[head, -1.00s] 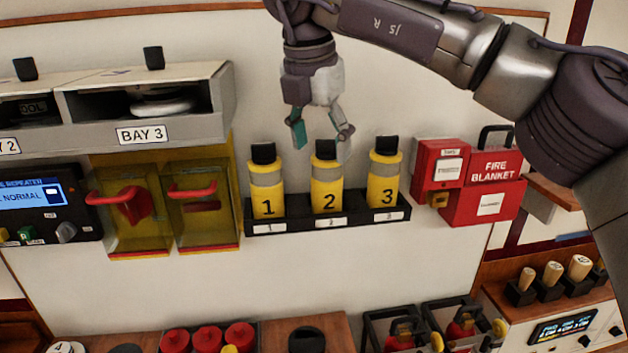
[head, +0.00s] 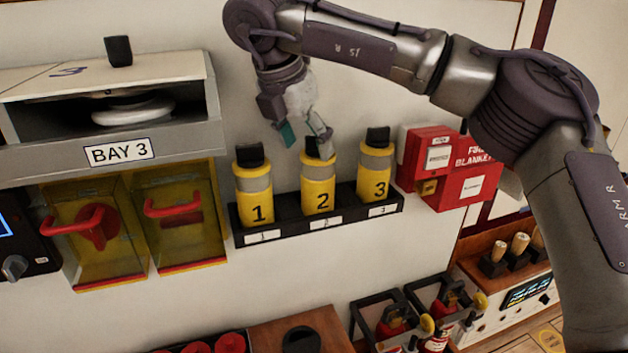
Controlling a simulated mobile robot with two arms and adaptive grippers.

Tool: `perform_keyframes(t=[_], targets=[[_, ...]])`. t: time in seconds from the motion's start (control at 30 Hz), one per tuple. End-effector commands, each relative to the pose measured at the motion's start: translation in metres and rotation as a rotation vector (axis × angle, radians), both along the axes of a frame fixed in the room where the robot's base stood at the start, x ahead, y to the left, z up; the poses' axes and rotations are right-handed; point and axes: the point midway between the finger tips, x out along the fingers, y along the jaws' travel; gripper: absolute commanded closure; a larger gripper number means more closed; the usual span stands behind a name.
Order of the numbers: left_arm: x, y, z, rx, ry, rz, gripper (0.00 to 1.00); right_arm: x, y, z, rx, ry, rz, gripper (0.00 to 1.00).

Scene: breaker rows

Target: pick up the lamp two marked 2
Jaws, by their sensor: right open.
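Lamp two (head: 318,190), a yellow cylinder with a grey band, a black cap and a "2", stands upright in the middle of a black wall rack (head: 340,218). Lamp one (head: 254,197) stands to its left and lamp three (head: 374,174) to its right. My right gripper (head: 306,142) is open, with its fingertips at the height of lamp two's cap. One finger overlaps the cap in the picture; the other is to its left, over the wall. I cannot tell whether it touches the lamp. My left gripper is not in view.
A red fire blanket box (head: 468,175) and a smaller red box hang right of the rack. Yellow clear covers with red handles (head: 180,208) and the BAY 3 shelf (head: 120,152) are to the left. Fire extinguishers (head: 440,322) stand below.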

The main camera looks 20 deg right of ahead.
Motion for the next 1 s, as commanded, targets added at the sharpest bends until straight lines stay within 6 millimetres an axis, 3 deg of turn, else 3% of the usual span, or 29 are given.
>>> perform_keyframes(t=[0.17, 0.33, 0.57, 1.0], targets=[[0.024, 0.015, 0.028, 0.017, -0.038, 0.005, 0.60, 0.007, -0.013, -0.018, 0.000, 0.004, -0.002, 0.30], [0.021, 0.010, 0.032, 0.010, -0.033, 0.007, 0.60, 0.011, -0.017, -0.037, 0.000, 0.002, -0.001, 0.30], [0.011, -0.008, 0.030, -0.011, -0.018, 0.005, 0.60, 0.011, -0.018, -0.040, 0.000, 0.000, 0.000, 0.30], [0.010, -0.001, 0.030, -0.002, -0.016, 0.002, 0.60, 0.011, -0.018, -0.039, 0.000, 0.000, -0.001, 1.00]])
